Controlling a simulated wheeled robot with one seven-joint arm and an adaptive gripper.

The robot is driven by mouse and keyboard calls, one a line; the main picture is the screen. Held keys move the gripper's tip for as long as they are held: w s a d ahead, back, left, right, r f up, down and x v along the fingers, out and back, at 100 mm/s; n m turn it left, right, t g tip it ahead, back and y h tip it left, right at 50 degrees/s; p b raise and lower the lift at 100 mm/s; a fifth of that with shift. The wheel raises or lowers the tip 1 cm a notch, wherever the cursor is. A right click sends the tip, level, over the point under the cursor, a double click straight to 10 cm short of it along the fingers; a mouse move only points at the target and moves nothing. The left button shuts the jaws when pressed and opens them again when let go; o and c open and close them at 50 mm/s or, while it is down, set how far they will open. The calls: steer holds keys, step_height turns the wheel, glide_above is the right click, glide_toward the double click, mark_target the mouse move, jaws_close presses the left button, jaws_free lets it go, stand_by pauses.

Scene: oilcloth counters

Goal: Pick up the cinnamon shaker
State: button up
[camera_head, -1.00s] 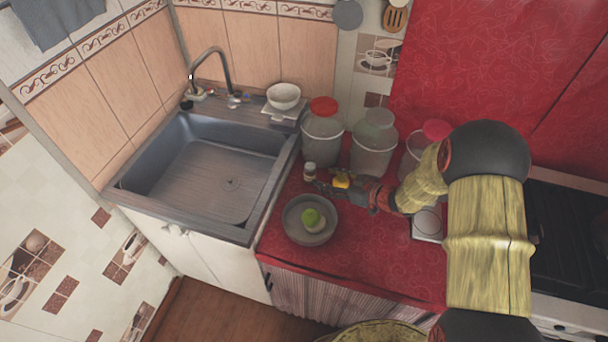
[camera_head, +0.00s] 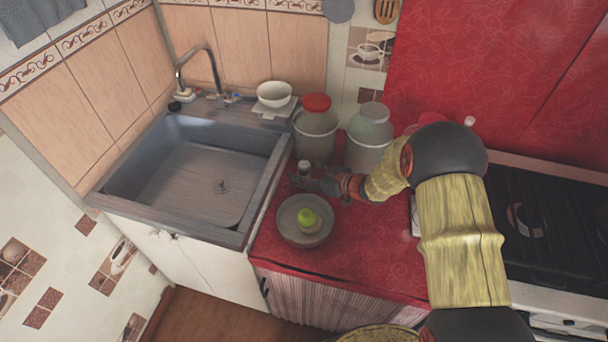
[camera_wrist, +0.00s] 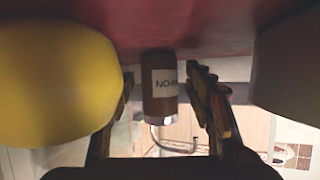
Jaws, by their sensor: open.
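The cinnamon shaker (camera_head: 304,168) is a small container standing on the red counter, left of my gripper and behind the bowl in the head view. In the wrist view the brown shaker (camera_wrist: 160,100) appears upside down, with a white label only partly readable and a pale cap. My gripper (camera_head: 313,181) is low over the counter at the shaker. In the wrist view my open gripper (camera_wrist: 160,90) has one finger on each side of the shaker, with small gaps showing. I cannot tell how deep the shaker is between the fingers.
A grey bowl (camera_head: 288,224) holding a green fruit (camera_head: 307,217) stands in front of my gripper. The sink (camera_head: 190,180) is left. A large yellow rounded thing (camera_wrist: 55,80) fills the wrist view's left side.

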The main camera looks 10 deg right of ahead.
steer(key=shift+r, duration=0.1)
steer(key=shift+c, duration=0.4)
steer(key=c, duration=1.1)
steer(key=shift+c, duration=0.6)
